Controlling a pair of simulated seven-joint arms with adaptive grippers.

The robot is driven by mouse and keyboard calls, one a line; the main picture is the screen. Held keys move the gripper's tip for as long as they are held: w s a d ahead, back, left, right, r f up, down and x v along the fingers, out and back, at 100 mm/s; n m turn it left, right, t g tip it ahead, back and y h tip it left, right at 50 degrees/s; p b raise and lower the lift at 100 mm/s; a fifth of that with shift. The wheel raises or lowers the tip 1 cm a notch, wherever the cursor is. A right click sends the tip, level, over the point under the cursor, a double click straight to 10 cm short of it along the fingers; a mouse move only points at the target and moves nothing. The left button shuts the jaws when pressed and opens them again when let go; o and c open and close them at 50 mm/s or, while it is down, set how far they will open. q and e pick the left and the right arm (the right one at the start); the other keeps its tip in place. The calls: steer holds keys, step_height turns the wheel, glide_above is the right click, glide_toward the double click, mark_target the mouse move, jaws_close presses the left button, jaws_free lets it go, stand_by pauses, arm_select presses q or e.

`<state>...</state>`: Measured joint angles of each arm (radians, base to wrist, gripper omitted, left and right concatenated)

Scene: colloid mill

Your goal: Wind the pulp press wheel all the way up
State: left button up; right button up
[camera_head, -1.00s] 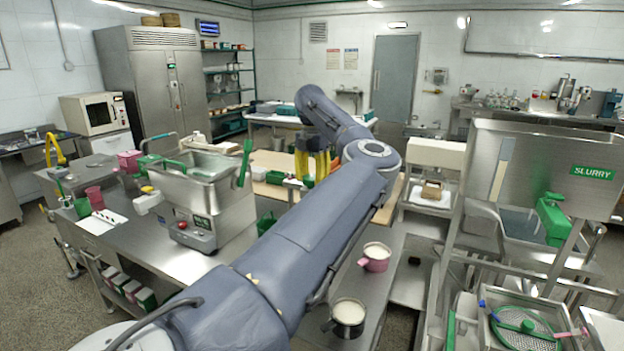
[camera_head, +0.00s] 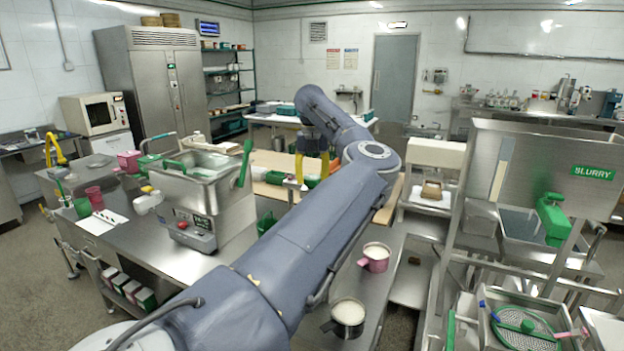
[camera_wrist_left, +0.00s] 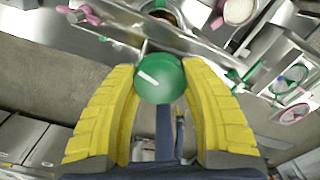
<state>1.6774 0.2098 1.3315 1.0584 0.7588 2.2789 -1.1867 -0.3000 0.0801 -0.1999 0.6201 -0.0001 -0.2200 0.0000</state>
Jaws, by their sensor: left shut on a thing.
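My left gripper (camera_head: 312,180) reaches over the bench at mid-picture in the head view, yellow fingers pointing down. In the left wrist view, its two yellow fingers (camera_wrist_left: 162,80) are closed on the sides of a round green knob (camera_wrist_left: 160,88) with a white stripe on its top. The knob looks like the press wheel or its handle; I cannot tell which. The stripe slants down to the right in that view. The rest of the press is mostly hidden behind my arm and fingers. My right gripper is not in view.
A pink pot (camera_head: 375,259) and a dark pot (camera_head: 347,316), both with pale contents, stand on the bench right of my arm. A steel vat (camera_head: 207,190) stands to its left. The slurry tank (camera_head: 545,165) and a round green-rimmed screen (camera_head: 522,326) are at right.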

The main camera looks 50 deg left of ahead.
arm_select(q)
steer(key=n, duration=0.5)
steer(key=shift+n, duration=0.3)
steer(key=n, duration=0.4)
steer(key=shift+f, duration=0.1)
steer(key=n, duration=0.5)
steer(key=shift+n, duration=0.4)
steer(key=n, duration=0.4)
steer(key=shift+n, duration=0.6)
steer(key=o, duration=1.3)
